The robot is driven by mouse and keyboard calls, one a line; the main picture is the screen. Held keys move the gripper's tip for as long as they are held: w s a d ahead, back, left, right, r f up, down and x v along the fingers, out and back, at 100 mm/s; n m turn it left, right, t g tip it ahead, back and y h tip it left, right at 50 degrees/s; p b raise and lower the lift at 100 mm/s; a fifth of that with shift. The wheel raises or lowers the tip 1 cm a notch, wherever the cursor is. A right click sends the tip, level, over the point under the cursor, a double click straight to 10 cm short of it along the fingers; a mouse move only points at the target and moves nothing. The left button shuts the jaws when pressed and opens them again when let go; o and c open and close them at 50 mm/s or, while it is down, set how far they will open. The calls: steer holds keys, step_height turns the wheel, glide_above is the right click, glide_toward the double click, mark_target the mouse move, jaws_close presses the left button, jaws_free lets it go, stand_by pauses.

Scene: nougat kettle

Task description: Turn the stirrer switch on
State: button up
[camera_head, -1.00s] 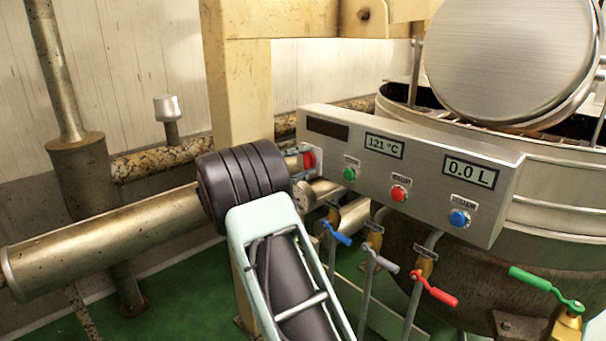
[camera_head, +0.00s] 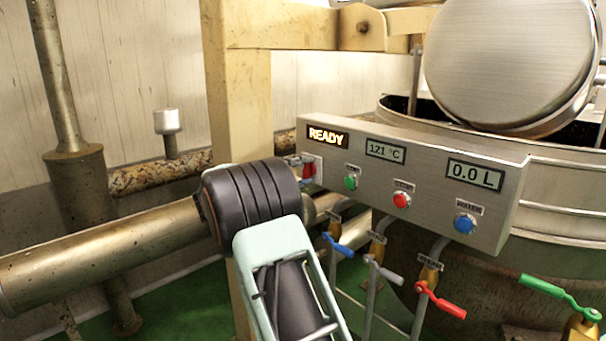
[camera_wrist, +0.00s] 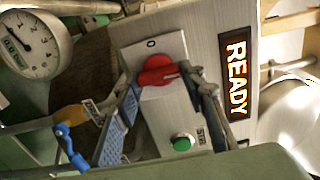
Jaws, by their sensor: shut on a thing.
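The stirrer switch is a red rotary knob (camera_wrist: 157,71) on a pale plate marked "0", at the left end of the steel control panel (camera_head: 345,165). In the head view the red knob (camera_head: 308,169) shows just past my wrist. My gripper (camera_wrist: 162,79) is shut on the knob, with one finger on either side of it. In the wrist view the knob's handle lies roughly across the picture. In the head view my wrist hides most of the fingers. A lit "READY" display (camera_head: 328,136) is above the switch; it also shows in the wrist view (camera_wrist: 236,79).
A green button (camera_head: 351,182), a red button (camera_head: 401,200) and a blue button (camera_head: 464,223) sit right of the switch. Valve handles, including a blue one (camera_head: 338,245), hang below. A pressure gauge (camera_wrist: 30,45) and a beige post (camera_head: 240,110) are close by.

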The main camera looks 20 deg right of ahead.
steer(key=o, duration=1.2)
steer(key=shift+c, duration=0.2)
steer(key=shift+a, duration=0.1)
steer(key=v, duration=1.2)
